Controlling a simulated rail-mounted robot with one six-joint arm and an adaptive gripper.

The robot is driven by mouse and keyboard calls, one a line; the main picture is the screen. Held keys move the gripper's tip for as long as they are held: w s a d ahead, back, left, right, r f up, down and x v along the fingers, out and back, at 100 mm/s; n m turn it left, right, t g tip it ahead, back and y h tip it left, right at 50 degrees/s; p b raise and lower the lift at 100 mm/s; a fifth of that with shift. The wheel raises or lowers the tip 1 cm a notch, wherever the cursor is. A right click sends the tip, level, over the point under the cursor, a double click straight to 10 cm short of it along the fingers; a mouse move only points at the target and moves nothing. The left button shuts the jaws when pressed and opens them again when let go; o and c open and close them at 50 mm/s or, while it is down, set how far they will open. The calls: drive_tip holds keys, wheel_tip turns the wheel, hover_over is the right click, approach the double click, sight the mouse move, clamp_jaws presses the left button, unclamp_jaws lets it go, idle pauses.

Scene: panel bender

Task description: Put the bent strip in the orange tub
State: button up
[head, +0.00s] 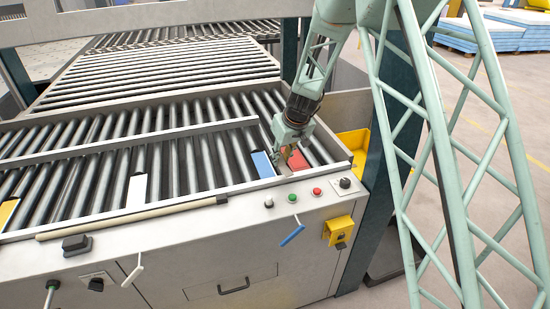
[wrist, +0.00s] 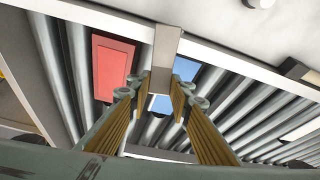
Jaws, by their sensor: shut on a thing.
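My gripper (head: 289,153) is low over the right end of the roller table, beside the red plate (head: 295,159). In the wrist view its two fingers (wrist: 162,90) are closed on a short grey metal piece, which I take for the bent strip (wrist: 165,48). The strip lies across the pale front rail in that view, and I cannot tell whether it touches it. In the head view the strip is hard to make out under the gripper. A yellow-orange tub (head: 356,142) stands at the right end of the table, its inside partly visible.
A blue plate (head: 263,164), a white plate (head: 137,190) and a pale yellow plate (head: 7,212) lie along the rollers. A long rod (head: 130,218) lies on the front ledge, near several buttons and levers. A dark post (head: 399,150) stands right of the tub.

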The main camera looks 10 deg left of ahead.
drive_tip(key=shift+d, duration=0.15)
drive_tip(key=s+d+r+m+b, duration=0.1)
drive_tip(key=s+d+b, duration=0.1)
drive_tip(key=d, duration=0.8)
drive_tip(key=s+d+r+m+h+b, duration=0.1)
drive_tip(key=d+b, duration=0.3)
drive_tip(key=d, duration=0.6)
drive_tip(key=s+d+r+m+b, duration=0.1)
drive_tip(key=s+d+r+b, duration=0.2)
drive_tip(key=d, duration=0.7)
drive_tip(key=shift+s+d+m+t+b, duration=0.15)
drive_tip(key=shift+s+m+t+b, duration=0.15)
drive_tip(key=shift+s+m, duration=0.1)
